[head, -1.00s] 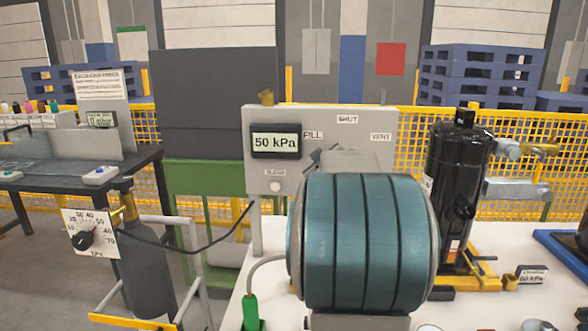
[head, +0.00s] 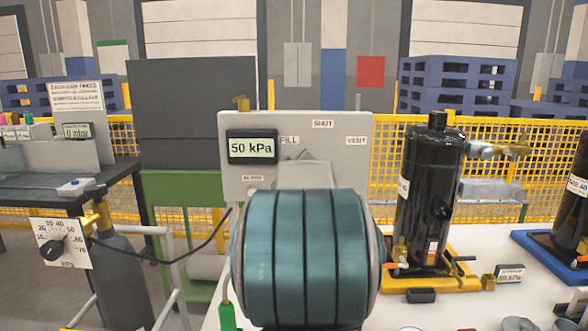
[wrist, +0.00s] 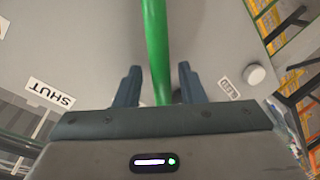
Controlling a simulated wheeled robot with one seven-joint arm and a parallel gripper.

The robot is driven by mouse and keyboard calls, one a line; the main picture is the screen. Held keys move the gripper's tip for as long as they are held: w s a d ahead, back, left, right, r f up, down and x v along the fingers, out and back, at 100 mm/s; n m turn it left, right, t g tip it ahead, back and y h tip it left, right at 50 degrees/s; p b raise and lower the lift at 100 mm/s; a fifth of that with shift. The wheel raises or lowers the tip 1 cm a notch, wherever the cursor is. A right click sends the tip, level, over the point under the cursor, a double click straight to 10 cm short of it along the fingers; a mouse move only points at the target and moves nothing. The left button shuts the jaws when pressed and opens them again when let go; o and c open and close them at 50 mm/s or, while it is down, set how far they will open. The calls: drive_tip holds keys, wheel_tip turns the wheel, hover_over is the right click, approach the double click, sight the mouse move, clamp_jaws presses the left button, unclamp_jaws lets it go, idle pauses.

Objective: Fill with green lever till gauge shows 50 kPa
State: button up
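The gauge (head: 252,147) on the grey panel (head: 348,125) reads 50 kPa in the head view. The panel has the labels FILL (head: 289,140), SHUT (head: 322,124) and VENT (head: 356,141). In the wrist view the green lever (wrist: 155,40) runs down between the fingers of my gripper (wrist: 158,70). The fingers are open, one on each side of the lever, with a narrow gap visible on both sides. In the head view my own arm hides the lever and the gripper.
A white button (wrist: 255,75) sits on the panel near the lever. A black compressor (head: 428,200) stands on a yellow base to the right. At the left are a grey cylinder (head: 122,260) and a dial (head: 60,243). A yellow mesh fence (head: 510,150) runs behind.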

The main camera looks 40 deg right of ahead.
drive_tip(key=b+v, duration=0.2)
drive_tip(key=v, duration=1.2)
drive_tip(key=shift+w, duration=0.15)
idle(0.4)
